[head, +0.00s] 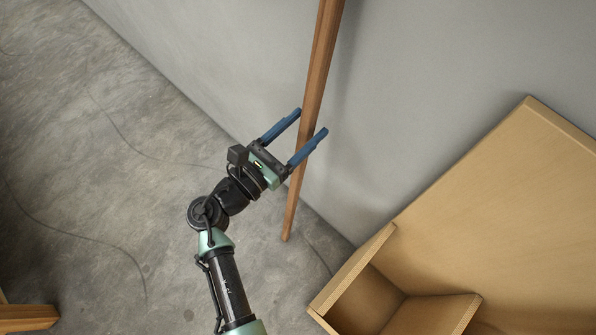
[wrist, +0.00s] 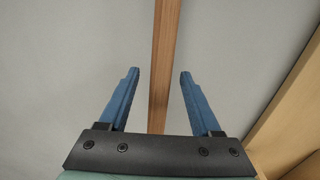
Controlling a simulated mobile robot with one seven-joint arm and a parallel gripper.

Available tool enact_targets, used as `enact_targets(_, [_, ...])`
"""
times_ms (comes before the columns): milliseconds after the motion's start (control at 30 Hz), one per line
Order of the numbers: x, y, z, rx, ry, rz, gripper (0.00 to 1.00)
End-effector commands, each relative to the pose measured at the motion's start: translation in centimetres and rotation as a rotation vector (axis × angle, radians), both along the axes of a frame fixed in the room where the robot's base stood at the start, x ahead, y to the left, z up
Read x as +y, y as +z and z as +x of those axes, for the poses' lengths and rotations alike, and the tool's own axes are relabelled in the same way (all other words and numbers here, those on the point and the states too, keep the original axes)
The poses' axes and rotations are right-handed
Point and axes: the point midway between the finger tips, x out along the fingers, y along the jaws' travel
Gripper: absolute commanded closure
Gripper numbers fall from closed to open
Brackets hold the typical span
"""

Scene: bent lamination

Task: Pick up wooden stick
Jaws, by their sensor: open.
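The wooden stick (head: 318,70) is long, brown and narrow. In the head view it stands leaning near the grey wall, its lower end at the floor and its upper end beyond the top edge. My gripper (head: 312,121) is open, with its two blue fingers on either side of the stick in that view. In the wrist view the stick (wrist: 165,60) runs down between the open fingers of my gripper (wrist: 159,72), nearer the right finger. I see no finger touching it. Its lower part is hidden behind the gripper body in the wrist view.
A tan wooden cabinet (head: 500,190) with open compartments stands at the right, and its edge (wrist: 285,105) shows at the right of the wrist view. The wall (head: 420,70) is close behind the stick. The concrete floor (head: 90,170) at left is mostly clear.

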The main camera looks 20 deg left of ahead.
Motion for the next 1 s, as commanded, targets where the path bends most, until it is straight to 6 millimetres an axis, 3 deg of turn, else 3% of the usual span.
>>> enact_targets(267, [-0.18,-0.01,0.35,0.001,0.0,-0.001,0.35])
enact_targets(633, [-0.16,-0.02,0.32,0.001,0.0,-0.001,1.0])
enact_targets(1000, [-0.14,0.1,0.33,-0.002,0.0,-0.001,1.0])
